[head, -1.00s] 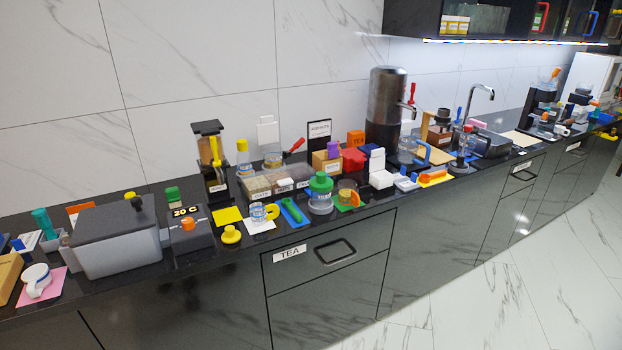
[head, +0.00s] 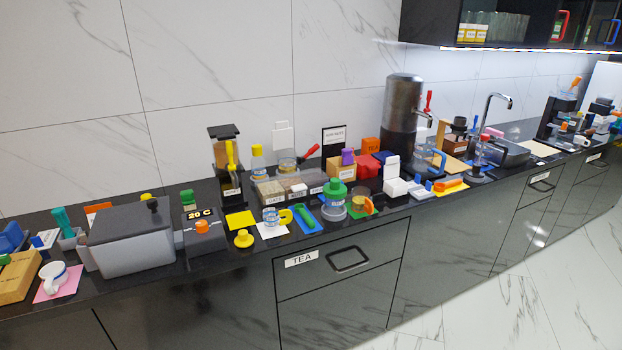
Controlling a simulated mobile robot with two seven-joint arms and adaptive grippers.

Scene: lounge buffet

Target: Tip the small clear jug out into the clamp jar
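Several small clear vessels stand on the dark counter, and I cannot tell for certain which is the small clear jug. One clear vessel with a yellow handle and blue markings (head: 270,217) stands on a white card. Another clear vessel with an orange handle (head: 359,204) stands just right of a clear jar with a green lid (head: 335,204). Farther back, a clear jar (head: 287,162) has a red-handled part beside it. Which one is the clamp jar is too small to tell. Neither of my grippers is in view.
A grey lidded bin (head: 130,243) and a unit reading 20 C (head: 203,236) stand at the left. A metal urn (head: 403,112) stands behind the counter's middle. The counter (head: 207,268) is crowded; the tiled floor (head: 500,300) in front is clear.

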